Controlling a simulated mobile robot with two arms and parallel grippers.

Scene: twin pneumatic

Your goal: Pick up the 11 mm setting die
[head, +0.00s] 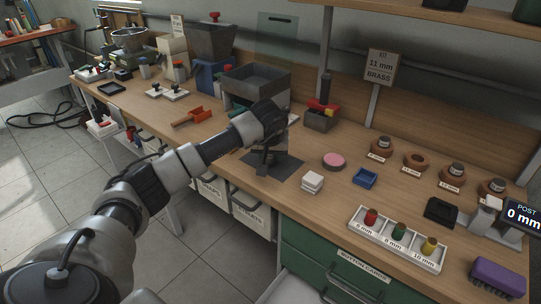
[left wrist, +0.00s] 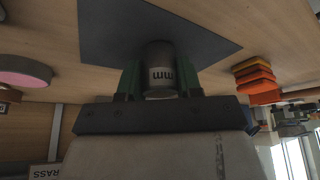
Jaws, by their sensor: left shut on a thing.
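My left gripper (head: 266,165) points down over a dark grey mat (head: 288,171) on the bench. In the left wrist view its two green-padded fingers (left wrist: 159,82) are shut on a grey metal cylinder, a setting die (left wrist: 160,58). The die's label shows "mm"; its number cannot be read. The mat (left wrist: 110,25) lies behind the die, and I cannot tell whether they touch. In the head view the die is mostly hidden by the gripper. My right gripper is not in view.
Round wooden holders stand at the right; one (head: 414,160) is empty and another (head: 381,148) holds a grey die. A sign (head: 380,67) reads "KIT 11 mm BRASS".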

